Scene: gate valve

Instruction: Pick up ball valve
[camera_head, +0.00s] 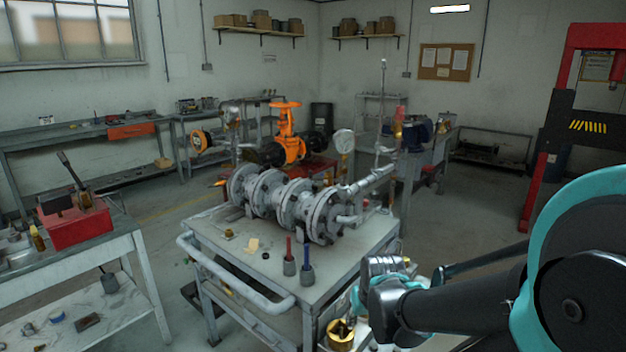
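My gripper (372,294) is at the lower right, over the right front side of the cart, at the end of my dark and teal arm. Its fingers are small and partly hidden by its own body, so I cannot tell how far apart they are. A brass fitting with a dark opening (341,335) sits low at the bottom edge, left of and below my gripper, and looks apart from it. It may be the ball valve, but I cannot tell for sure. A grey metal cylindrical part (386,264) shows just behind my gripper; whether they touch is unclear.
A wheeled cart (345,268) carries a flanged grey pipe assembly (290,203) with an orange gate valve (288,140) behind it. Two small pots with red and blue handles stand near its front edge. A bench with a red toolbox (78,226) is at left. A red-black press frame (575,125) stands right.

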